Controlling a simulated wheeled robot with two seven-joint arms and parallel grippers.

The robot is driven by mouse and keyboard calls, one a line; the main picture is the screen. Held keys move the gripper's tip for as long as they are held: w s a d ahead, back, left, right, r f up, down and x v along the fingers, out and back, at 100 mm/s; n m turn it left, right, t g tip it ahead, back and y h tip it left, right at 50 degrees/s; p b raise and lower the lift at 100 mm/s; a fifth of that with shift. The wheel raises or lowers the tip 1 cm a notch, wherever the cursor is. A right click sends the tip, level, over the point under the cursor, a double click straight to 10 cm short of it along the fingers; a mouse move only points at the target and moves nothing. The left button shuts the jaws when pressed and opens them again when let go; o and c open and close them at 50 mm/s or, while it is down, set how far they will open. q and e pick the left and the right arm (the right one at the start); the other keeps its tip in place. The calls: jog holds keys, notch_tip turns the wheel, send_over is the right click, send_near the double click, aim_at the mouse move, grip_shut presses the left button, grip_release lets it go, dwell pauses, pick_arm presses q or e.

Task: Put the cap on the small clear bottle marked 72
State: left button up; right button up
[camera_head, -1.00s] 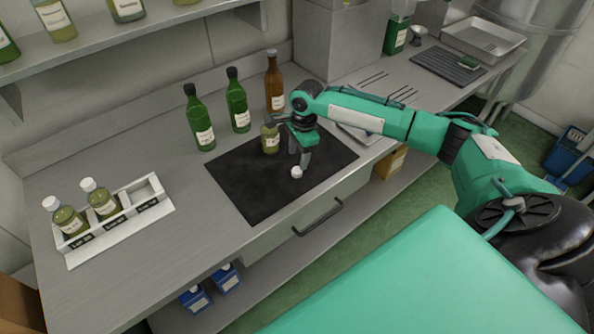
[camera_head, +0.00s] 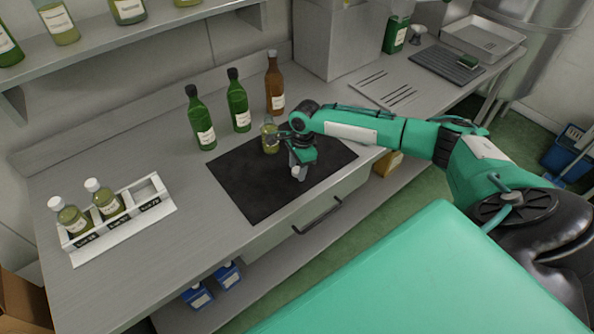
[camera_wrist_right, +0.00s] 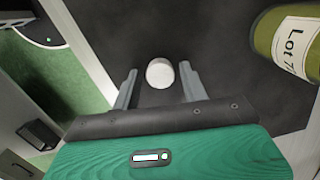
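The small clear bottle (camera_head: 270,142) holds yellow-green oil and stands upright on the dark mat, partly behind my right gripper. In the right wrist view the bottle (camera_wrist_right: 292,45) shows at the right edge; its label reads "Lot 7" and the rest is cut off. A white round cap (camera_head: 296,171) lies on the mat in front of the bottle. My right gripper (camera_head: 299,172) is low over the cap. In the right wrist view its fingers are open, with the cap (camera_wrist_right: 160,73) between the fingertips and a gap on each side. My left gripper is not in view.
A white rack (camera_head: 121,232) at left holds two white-capped bottles and has one empty slot. Two green bottles (camera_head: 200,118) (camera_head: 238,100) and a brown bottle (camera_head: 274,85) stand behind the dark mat (camera_head: 250,195). The mat's front left is clear.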

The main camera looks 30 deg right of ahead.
aim_at(297, 170)
jog(key=c, duration=0.7)
jog(key=shift+r, duration=0.15)
notch_tip(297, 170, up, 20)
jog(key=b, duration=0.3)
jog(key=shift+b, duration=0.35)
